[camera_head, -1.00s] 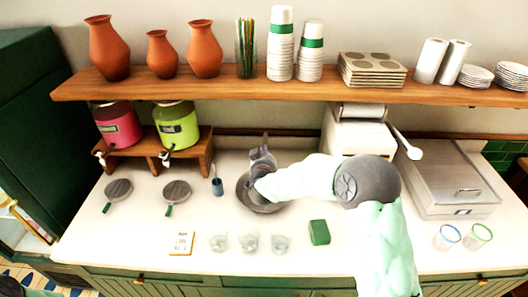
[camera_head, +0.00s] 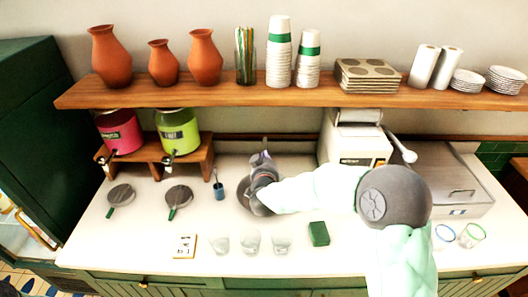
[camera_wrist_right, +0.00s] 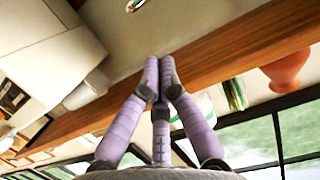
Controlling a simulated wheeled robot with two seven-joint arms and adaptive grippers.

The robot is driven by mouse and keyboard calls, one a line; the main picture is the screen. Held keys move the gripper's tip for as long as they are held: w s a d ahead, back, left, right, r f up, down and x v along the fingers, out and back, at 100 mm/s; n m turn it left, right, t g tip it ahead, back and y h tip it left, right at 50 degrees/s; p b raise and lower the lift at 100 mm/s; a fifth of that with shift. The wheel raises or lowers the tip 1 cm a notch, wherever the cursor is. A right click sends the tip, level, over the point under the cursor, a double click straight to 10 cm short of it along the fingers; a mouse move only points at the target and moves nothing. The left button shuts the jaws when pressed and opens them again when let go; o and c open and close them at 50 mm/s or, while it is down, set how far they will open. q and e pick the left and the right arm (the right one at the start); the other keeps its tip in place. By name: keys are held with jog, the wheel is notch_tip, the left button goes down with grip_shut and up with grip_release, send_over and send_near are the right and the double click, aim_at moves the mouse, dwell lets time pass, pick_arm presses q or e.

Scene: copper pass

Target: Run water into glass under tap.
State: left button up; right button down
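A round sink basin (camera_head: 244,196) is set in the counter, mostly covered by my right gripper (camera_head: 262,158) and forearm. The gripper is over the basin. In the right wrist view its purple fingers (camera_wrist_right: 158,75) come together at the tips, with nothing visible between them. A thin dark piece (camera_head: 265,142) rises behind the fingers in the head view; I cannot tell if it is the tap. Any glass under the tap is hidden. Clear glasses stand in a row at the counter's front: left (camera_head: 221,243), middle (camera_head: 251,243) and right (camera_head: 281,243). My left gripper is out of view.
Pink (camera_head: 120,132) and green (camera_head: 178,132) dispensers stand back left. A green sponge (camera_head: 319,234) lies right of the glasses. A white machine (camera_head: 355,145) stands behind my arm. A wooden shelf (camera_head: 220,96) crosses above.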

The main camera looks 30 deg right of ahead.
jog(key=v, duration=0.4)
jog(key=shift+w, duration=0.1)
jog(key=shift+a, duration=0.15)
dwell(0.3)
